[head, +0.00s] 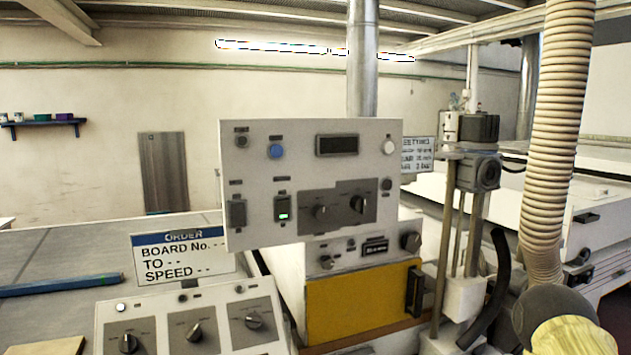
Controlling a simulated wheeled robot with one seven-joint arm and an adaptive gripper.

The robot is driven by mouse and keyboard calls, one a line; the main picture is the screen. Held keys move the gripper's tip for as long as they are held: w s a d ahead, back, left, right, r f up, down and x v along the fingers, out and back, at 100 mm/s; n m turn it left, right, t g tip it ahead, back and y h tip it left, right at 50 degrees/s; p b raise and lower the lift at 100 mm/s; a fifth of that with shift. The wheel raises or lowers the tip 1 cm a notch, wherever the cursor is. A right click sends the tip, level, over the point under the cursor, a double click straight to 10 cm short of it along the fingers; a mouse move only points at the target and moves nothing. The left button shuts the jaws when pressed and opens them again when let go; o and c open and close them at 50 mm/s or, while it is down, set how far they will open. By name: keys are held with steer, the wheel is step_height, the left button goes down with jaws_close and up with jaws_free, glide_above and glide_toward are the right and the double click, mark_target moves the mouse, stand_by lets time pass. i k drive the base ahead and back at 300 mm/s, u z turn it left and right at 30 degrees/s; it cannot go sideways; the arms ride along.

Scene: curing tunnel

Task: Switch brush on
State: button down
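An upright grey control panel (300,235) stands in the middle of the head view. On its left side are a dark rocker switch (237,213) and a second switch (283,208) with a green light. A blue button (276,151), a white button (389,147), a dark display (336,145) and two dark knobs are also on it. A lower sloped panel (200,306) carries three rotary knobs, such as the middle knob (194,331). The small labels are unreadable, so I cannot tell which control is the brush's.
An order sign (182,254) stands left of the panel. A yellow cover (360,308) sits below it. A ribbed hose (556,130) and a vertical post assembly (478,170) stand at right. A blue bar (60,285) lies on the left surface, which is largely clear.

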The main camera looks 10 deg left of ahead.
mark_target(238, 210)
steer(key=z, duration=1.25)
steer(key=i, duration=0.5)
steer(key=u, duration=2.4)
